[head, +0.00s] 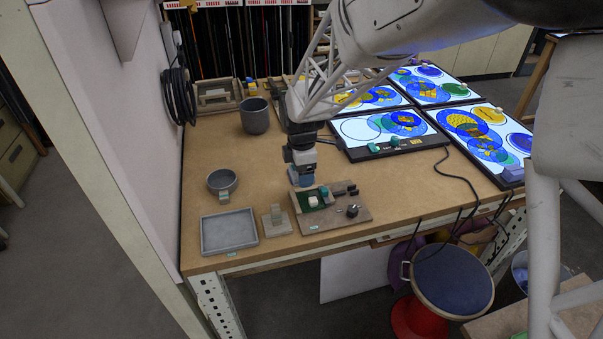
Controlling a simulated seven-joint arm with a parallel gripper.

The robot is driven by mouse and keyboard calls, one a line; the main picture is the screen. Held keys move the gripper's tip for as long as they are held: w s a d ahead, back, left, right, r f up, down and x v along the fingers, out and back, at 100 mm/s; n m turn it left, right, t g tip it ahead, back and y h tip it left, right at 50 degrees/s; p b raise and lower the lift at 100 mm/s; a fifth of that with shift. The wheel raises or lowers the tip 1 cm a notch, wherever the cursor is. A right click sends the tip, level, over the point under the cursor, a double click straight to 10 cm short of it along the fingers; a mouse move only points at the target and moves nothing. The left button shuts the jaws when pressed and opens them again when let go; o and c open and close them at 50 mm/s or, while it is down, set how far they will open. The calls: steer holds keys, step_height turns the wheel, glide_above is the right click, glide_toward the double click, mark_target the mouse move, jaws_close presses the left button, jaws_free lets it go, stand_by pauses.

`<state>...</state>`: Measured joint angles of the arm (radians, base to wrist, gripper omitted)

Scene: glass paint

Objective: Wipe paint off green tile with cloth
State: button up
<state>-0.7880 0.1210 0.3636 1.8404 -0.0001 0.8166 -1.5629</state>
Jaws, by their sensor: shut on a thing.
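A small dark green tile (303,206) lies on a wooden board near the front edge of the workbench. A small whitish patch or block (313,202) is on it; I cannot tell which. My gripper (301,169) points down just above and behind the tile. It is shut on a small blue-grey thing, which appears to be the cloth (306,180). Whether the cloth touches the tile or board cannot be told from this angle.
On the board are a teal piece (324,192) and a dark knob (352,210). A grey tray (229,232), a bowl (222,181), a wooden stand (277,219) and a dark cup (255,115) stand left. Lit glass panels (388,134) fill the back right. The bench middle is clear.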

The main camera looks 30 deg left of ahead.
mark_target(296, 194)
steer(key=shift+f, duration=0.15)
stand_by(0.4)
steer(key=shift+s+a+f, duration=0.2)
steer(key=shift+f, duration=0.4)
steer(key=shift+s+a+f, duration=0.2)
steer(key=shift+f, duration=0.45)
steer(key=shift+s+a+f, duration=0.2)
steer(key=shift+f, duration=0.4)
steer(key=shift+f, duration=0.5)
stand_by(0.7)
steer(key=shift+w+d, duration=0.1)
steer(key=shift+w+d+f, duration=0.15)
steer(key=shift+w+d, duration=0.3)
steer(key=shift+d, duration=0.05)
stand_by(0.6)
steer(key=shift+s+a, duration=0.5)
steer(key=shift+s, duration=0.1)
